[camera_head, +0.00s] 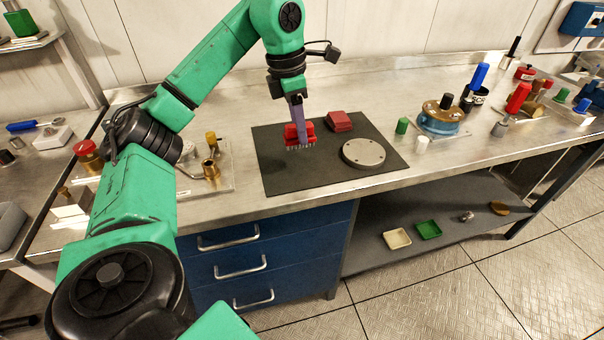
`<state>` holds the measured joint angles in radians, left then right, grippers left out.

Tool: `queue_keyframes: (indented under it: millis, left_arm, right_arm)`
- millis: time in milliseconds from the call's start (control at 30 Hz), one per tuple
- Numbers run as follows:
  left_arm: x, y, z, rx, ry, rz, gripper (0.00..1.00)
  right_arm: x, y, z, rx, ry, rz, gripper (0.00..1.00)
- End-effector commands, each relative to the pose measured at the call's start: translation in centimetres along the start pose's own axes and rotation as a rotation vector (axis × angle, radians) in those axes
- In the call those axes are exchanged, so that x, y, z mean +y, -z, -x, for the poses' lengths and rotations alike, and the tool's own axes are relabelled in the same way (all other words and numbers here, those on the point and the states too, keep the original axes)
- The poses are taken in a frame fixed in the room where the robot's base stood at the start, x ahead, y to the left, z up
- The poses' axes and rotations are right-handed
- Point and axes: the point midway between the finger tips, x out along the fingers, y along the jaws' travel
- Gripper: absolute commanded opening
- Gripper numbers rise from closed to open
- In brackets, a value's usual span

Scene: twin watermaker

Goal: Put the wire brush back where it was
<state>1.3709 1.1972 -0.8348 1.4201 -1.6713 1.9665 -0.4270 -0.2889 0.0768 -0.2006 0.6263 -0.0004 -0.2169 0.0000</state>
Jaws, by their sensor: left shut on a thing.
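The wire brush (291,134) has a red body with grey bristles pointing down. My left gripper (298,122), with purple fingers, comes down from above and is shut on it. The brush is over the left part of the dark mat (280,178) on the steel bench. Whether the bristles touch the mat I cannot tell. The fingers hide the middle of the brush body. My right gripper is not in view.
A red block (339,121) and a grey round plate with holes (363,153) lie on the mat, right of the brush. A plate with brass fittings (210,169) is to the left. A blue-and-brass pump part (440,120) and several coloured-handled tools stand to the right. The mat's front left is clear.

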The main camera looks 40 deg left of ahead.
Motion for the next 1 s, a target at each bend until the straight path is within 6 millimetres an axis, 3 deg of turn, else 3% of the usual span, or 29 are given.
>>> queue_keyframes:
  millis: [100,400,767,800,867,1000]
  left_arm:
    - [0.0,0.6,-3.1,0.002,-0.001,0.001,0.0]
    - [0.0,1.3,-8.2,0.0,0.0,0.001,0.0]
    - [0.0,1.4,-9.1,-0.003,-0.001,0.001,0.0]
    - [0.0,1.4,-9.1,-0.003,-0.001,0.001,0.48]
    - [0.0,1.4,-9.0,-0.003,-0.002,0.001,0.71]
    - [0.0,1.4,-9.0,-0.003,-0.002,0.001,0.74]
  right_arm:
    - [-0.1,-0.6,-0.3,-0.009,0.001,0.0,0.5]
    - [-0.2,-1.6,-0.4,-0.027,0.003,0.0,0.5]
    - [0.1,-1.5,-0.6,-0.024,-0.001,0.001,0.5]
    - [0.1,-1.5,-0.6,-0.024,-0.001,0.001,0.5]
    - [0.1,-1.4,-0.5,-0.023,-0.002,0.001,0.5]
    - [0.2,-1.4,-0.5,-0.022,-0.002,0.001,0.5]
